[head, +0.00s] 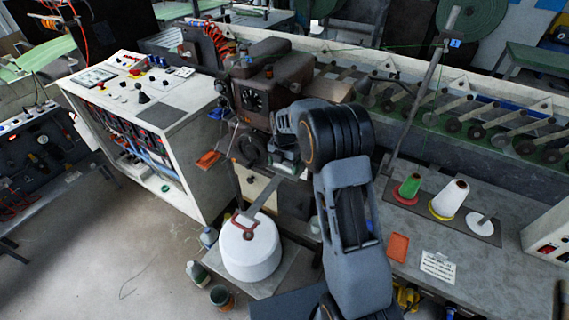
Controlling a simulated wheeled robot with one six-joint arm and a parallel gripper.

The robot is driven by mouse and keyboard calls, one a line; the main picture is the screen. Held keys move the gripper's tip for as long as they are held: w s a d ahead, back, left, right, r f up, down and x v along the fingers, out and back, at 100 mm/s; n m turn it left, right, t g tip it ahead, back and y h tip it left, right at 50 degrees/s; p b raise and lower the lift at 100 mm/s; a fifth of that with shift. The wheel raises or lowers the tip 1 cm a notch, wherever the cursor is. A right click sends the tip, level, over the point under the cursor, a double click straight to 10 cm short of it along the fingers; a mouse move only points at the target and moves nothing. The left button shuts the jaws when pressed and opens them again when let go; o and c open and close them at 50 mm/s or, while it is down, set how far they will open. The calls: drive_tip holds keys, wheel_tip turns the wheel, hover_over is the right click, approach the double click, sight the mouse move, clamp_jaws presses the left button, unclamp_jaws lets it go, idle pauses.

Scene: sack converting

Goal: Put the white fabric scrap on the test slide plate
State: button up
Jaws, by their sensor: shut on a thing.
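My gripper (286,168) is in the middle of the head view, pointing down in front of the brown machine. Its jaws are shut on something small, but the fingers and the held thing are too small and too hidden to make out. I cannot pick out the white fabric scrap anywhere in this view. I cannot tell for sure which surface is the test slide plate. A flat grey metal strip (266,194) runs below my gripper toward a red-handled tool (244,225) on top of a large white roll (250,252).
The brown machine (262,88) stands close behind my gripper. A white control cabinet (150,125) is at left.

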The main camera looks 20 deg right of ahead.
drive_tip(key=shift+f, duration=0.4)
drive_tip(key=shift+f, duration=0.2)
drive_tip(key=o, duration=0.6)
drive_tip(key=shift+r, duration=0.15)
